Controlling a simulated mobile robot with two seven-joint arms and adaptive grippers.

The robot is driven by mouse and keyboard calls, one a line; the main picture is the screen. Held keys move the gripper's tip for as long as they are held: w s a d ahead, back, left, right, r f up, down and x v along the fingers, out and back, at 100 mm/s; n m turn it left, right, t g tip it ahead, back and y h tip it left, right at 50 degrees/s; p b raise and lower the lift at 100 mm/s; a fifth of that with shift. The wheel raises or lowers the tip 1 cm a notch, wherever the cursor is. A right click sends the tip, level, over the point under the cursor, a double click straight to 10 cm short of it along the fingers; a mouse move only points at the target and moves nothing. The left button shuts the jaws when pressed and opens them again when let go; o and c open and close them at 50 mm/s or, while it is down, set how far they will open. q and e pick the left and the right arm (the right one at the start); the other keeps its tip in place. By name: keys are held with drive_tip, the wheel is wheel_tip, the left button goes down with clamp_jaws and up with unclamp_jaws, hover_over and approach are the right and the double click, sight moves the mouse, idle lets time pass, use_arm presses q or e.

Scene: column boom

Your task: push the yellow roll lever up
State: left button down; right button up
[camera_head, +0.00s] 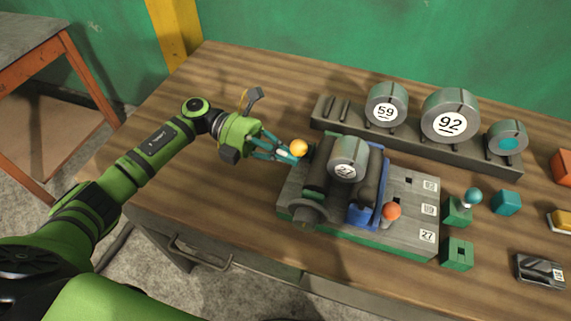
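The yellow ball knob (299,147) of the roll lever is at the back left corner of the machine on the bench. Its lever arm is mostly hidden. My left gripper (290,155) reaches in from the left, with its teal fingers drawn together at the tips and nothing seen between them. The fingertips are right beside the knob, at its lower left; I cannot tell whether they touch it. The machine has dark rollers, a grey cylinder marked 27 (347,158) resting on them and a blue bracket (369,212). My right gripper is out of view.
A grey rack (417,141) behind the machine holds cylinders marked 59 (386,106) and 92 (450,116). An orange ball knob (392,211) is at the machine's right. Green blocks (457,254) and a teal cube (506,203) stand further right. The bench's left part is clear.

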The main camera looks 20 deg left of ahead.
use_arm(q)
drive_tip(key=shift+w+d+r+n+h+b, duration=0.1)
drive_tip(key=shift+w+r+n+b, duration=0.35)
drive_tip(key=shift+w+n+b, duration=0.35)
drive_tip(key=shift+w+a+r+n+h+b, duration=0.1)
drive_tip(key=shift+w+r+n+b, duration=0.5)
drive_tip(key=shift+n, duration=0.4)
drive_tip(key=shift+w+d+r+n+h+b, duration=0.1)
drive_tip(key=shift+w+r+n+b, duration=0.25)
drive_tip(key=shift+w+n+b, duration=0.45)
